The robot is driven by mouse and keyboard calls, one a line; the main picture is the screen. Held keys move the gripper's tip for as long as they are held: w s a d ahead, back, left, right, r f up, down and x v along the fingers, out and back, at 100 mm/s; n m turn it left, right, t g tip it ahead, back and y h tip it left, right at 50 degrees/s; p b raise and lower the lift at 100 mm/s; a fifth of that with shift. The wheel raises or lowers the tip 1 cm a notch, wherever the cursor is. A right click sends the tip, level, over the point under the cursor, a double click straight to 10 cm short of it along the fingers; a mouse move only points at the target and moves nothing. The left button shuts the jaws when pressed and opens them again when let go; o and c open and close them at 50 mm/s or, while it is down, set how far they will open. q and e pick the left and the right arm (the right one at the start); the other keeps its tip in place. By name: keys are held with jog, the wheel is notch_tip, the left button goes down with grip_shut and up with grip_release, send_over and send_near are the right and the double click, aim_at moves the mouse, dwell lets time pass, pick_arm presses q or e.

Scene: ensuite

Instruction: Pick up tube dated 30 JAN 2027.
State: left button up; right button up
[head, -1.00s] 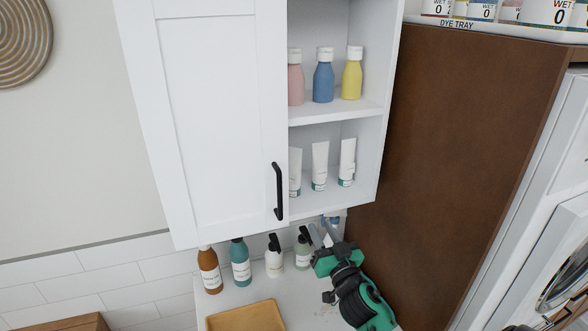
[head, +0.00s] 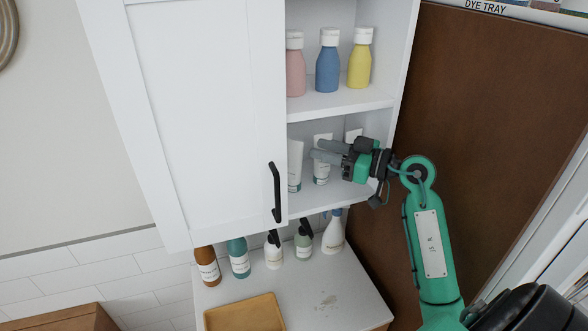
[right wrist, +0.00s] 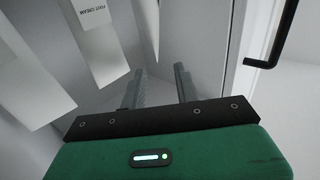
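Three white tubes stand on the cabinet's lower shelf: a left tube (head: 295,165), a middle tube (head: 321,175) and a right tube (head: 353,134). My right gripper (head: 317,151) is in front of the middle and right tubes and partly hides them. It is open, its fingers pointing left. In the right wrist view the two fingers (right wrist: 160,82) stand apart with nothing between them. No date is legible on any tube. My left gripper is not in view.
A closed white door (head: 205,110) with a black handle (head: 276,192) is left of the open shelves. Pink, blue and yellow bottles (head: 328,65) stand on the shelf above. Several bottles and a wooden tray (head: 245,314) are on the counter below. A brown panel (head: 480,130) is at right.

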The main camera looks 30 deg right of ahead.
aim_at(300, 143)
jog(key=p+x, duration=0.1)
jog(key=x, duration=0.2)
jog(key=p+x, duration=0.2)
jog(key=x, duration=0.1)
jog(key=shift+w+d, duration=0.1)
jog(key=shift+d, duration=0.15)
jog(key=shift+w+a+f+p, duration=0.2)
jog(key=shift+w+a+p, duration=0.05)
jog(key=shift+w+p, duration=0.05)
grip_shut()
